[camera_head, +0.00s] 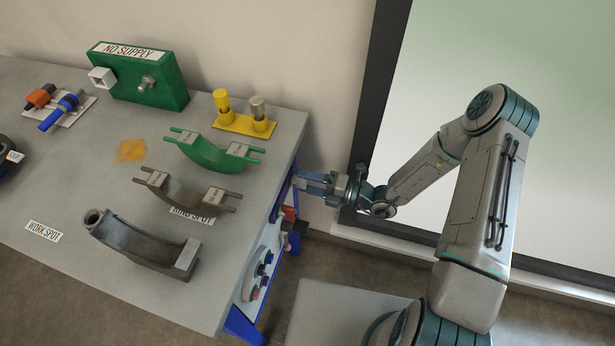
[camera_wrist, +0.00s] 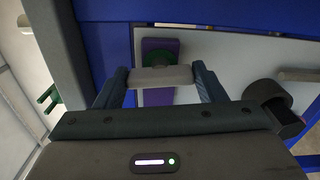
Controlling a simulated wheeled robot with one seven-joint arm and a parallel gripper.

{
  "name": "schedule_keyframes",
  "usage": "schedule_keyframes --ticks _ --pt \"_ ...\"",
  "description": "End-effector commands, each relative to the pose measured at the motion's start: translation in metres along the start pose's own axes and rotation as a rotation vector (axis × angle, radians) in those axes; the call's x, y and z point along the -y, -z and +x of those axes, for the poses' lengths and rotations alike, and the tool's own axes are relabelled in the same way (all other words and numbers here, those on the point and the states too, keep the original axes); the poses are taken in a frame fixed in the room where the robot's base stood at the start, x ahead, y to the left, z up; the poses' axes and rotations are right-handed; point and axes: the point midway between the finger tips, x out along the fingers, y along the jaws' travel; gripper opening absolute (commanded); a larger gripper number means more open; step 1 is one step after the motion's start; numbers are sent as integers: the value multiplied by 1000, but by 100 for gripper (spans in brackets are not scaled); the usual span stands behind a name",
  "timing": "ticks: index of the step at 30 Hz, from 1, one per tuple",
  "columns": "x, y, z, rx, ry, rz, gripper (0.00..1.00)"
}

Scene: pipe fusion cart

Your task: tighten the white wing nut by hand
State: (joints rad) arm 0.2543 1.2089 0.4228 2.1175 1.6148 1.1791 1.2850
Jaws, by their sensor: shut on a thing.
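In the wrist view the white wing nut (camera_wrist: 161,78) shows as a pale grey-white bar lying across between my two fingers. My gripper (camera_wrist: 160,82) is shut on it, with one blue-grey finger at each end of the bar. Behind it are a purple plate (camera_wrist: 155,47) and a round green part, on a pale panel (camera_wrist: 205,42). In the head view my gripper (camera_head: 300,180) is at the right side of the cart, just below the top's edge. The wing nut is hidden there.
The cart top (camera_head: 95,205) bears a green clamp half (camera_head: 212,155), a brown one (camera_head: 185,200), a dark one (camera_head: 150,245) and a green "NO SUPPLY" box (camera_head: 140,80). A side panel with coloured knobs (camera_head: 262,265) is below. In the wrist view a dark cylinder (camera_wrist: 268,92) is close right.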

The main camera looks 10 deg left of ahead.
Motion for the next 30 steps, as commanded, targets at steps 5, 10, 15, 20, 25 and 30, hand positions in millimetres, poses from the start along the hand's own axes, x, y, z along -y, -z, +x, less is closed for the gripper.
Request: schedule_keyframes --ticks 5,10,15,20,25,30 --pt "0 0 0 1 0 53 41" --pt "0 0 0 1 1 72 41" --pt "1 0 0 1 1 74 41" --pt "1 0 0 1 1 73 41" --pt "1 0 0 1 1 73 85" --pt "1 0 0 0 0 72 85"
